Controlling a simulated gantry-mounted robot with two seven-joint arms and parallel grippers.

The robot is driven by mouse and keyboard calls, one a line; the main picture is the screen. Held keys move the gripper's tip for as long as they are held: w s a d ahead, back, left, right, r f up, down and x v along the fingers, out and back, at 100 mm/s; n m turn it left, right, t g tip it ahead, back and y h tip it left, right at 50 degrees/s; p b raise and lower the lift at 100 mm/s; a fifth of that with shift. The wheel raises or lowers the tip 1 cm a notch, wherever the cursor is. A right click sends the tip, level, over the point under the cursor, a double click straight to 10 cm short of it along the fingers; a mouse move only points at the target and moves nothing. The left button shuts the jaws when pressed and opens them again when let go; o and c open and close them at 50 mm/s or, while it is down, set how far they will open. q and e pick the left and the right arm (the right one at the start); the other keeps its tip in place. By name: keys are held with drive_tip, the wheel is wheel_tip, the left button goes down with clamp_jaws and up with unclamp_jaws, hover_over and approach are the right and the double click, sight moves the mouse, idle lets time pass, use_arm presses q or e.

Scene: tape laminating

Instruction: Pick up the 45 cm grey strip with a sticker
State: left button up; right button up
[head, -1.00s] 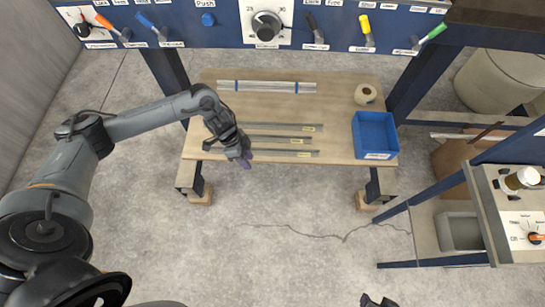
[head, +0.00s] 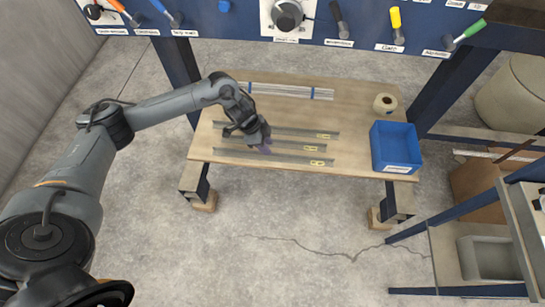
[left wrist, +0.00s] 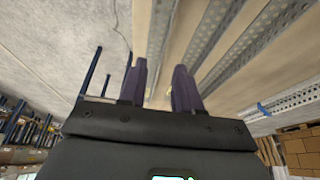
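Three thin grey strips lie side by side on the wooden table, each with a small yellow sticker near its right end: a back strip (head: 300,132), a middle strip (head: 292,145) and a front strip (head: 285,158). The sticker text is too small to read, so I cannot tell which is 45 cm. My left gripper (head: 264,149) is over the strips, left of the stickers, and hides part of them. In the left wrist view, its purple fingers (left wrist: 160,78) are apart with nothing between them; perforated grey strips (left wrist: 262,45) run past on the right. My right gripper is not in view.
A bundle of strips with blue bands (head: 290,91) lies at the table's back. A tape roll (head: 385,103) and a blue bin (head: 396,150) are at the right. A tool panel (head: 240,22) stands behind the table (head: 345,100). Open floor lies in front.

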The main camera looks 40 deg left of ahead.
sight(272, 157)
use_arm(q)
drive_tip(key=b+x, duration=0.2)
drive_tip(key=x, duration=0.1)
drive_tip(key=shift+w+a+f, duration=0.1)
drive_tip(key=shift+w+f, duration=0.05)
drive_tip(key=shift+f, duration=0.15)
drive_tip(key=shift+w+d+f+b, duration=0.1)
drive_tip(key=shift+d+f+b, duration=0.1)
drive_tip(key=shift+f+b, duration=0.25)
drive_tip(key=shift+c, duration=0.5)
clamp_jaws()
